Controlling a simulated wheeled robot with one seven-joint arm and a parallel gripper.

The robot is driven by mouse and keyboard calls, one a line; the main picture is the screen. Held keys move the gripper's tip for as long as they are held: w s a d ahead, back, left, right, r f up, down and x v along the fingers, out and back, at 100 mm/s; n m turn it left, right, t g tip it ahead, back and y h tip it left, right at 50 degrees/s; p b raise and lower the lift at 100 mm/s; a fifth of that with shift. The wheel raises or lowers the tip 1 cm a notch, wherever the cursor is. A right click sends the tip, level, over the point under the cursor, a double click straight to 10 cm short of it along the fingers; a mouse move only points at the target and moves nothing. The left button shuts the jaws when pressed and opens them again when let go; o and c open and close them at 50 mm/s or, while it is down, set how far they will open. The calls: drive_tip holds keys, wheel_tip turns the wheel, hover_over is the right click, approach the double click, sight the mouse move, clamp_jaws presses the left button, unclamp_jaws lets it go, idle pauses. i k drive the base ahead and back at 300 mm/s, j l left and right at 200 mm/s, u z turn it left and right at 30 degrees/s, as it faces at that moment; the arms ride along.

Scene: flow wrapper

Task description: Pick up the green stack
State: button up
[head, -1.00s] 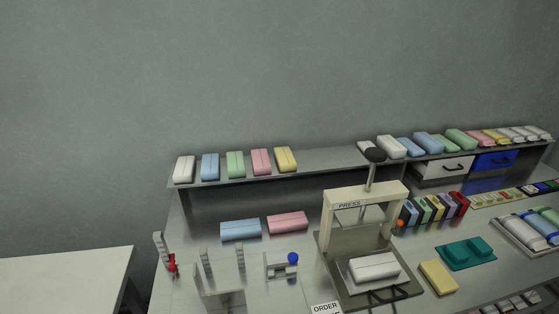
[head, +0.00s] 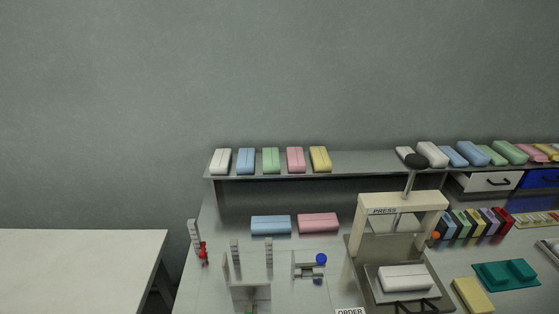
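A green stack (head: 271,161) stands on the raised shelf at the back, between a blue stack (head: 246,161) on its left and a pink stack (head: 296,160) on its right. Other green stacks lie at the right part of the shelf, one of them (head: 510,152) near a pink one. My gripper is not in view.
A white stack (head: 222,161) and a yellow stack (head: 320,159) share the shelf (head: 365,165). Below stand a blue block (head: 271,225), a pink block (head: 318,223) and the press (head: 403,203) with a white stack in it. A pale table (head: 75,270) is at left.

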sight(271, 162)
drive_tip(key=i+l, duration=0.5)
drive_tip(key=i, duration=0.25)
drive_tip(key=i+l+u, duration=0.15)
drive_tip(key=u, duration=0.25)
drive_tip(key=i+l+u, duration=0.2)
drive_tip(key=u, duration=0.15)
drive_tip(key=i+l+u, duration=0.15)
drive_tip(key=u, duration=0.25)
drive_tip(key=l, duration=0.1)
